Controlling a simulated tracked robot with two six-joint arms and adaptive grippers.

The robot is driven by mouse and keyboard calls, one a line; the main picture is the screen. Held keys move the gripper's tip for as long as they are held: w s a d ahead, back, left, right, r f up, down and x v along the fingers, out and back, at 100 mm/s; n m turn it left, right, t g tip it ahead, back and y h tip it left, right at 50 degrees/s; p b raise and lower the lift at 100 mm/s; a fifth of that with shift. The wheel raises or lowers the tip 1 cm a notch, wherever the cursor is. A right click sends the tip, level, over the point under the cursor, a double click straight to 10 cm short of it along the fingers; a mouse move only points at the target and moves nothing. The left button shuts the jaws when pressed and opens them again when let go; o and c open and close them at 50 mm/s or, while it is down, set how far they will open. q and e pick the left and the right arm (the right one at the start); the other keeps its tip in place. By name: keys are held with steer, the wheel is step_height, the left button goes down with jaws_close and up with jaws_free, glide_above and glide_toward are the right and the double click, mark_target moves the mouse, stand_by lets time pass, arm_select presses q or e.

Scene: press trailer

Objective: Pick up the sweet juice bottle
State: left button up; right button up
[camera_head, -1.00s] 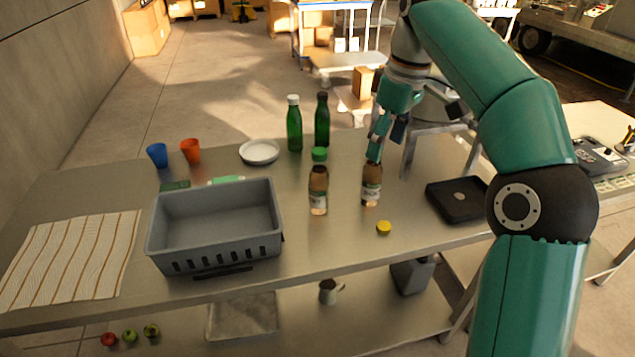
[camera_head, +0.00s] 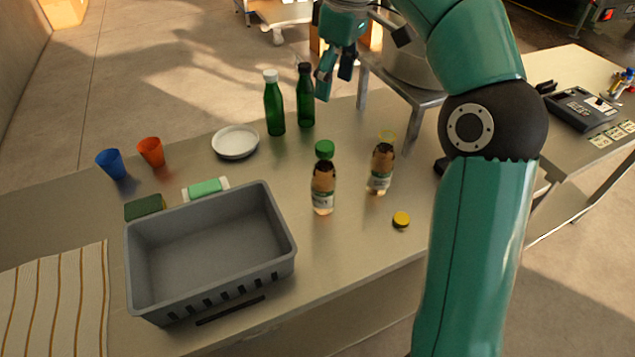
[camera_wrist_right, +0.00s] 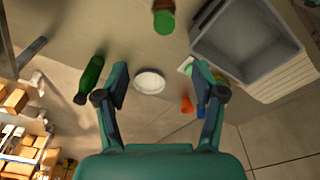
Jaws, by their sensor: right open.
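Two brown juice bottles stand upright on the table. The left bottle (camera_head: 323,190) has a green cap; the right bottle (camera_head: 381,170) shows a yellow ring at its top. I cannot read which is the sweet juice. My right gripper (camera_head: 334,86) is open and empty, raised behind both bottles, near the dark-capped green bottle (camera_head: 305,100) in the head view. In the right wrist view, nothing is between the spread fingers (camera_wrist_right: 160,78), and the green-capped brown bottle (camera_wrist_right: 163,18) shows at the top. My left gripper is out of view.
A grey crate (camera_head: 284,219) stands in front. A yellow cap (camera_head: 401,219) lies beside the right bottle. A white-capped green bottle (camera_head: 274,108), a white plate (camera_head: 236,142), a blue cup (camera_head: 111,163) and an orange cup (camera_head: 150,152) stand behind. A metal stand (camera_head: 400,85) is at the back right.

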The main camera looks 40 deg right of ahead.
steer(key=b, duration=0.3)
glide_above(325, 145)
steer(key=f, duration=0.6)
steer(key=d+f, duration=0.1)
steer(key=f, duration=0.2)
steer(key=shift+s+f, duration=0.1)
steer(key=shift+f, duration=0.2)
steer(key=shift+a+f, duration=0.25)
steer(key=shift+f, duration=0.95)
steer(key=shift+a+f, duration=0.25)
steer(key=shift+f, duration=1.4)
jaws_close()
steer(key=shift+r, duration=0.1)
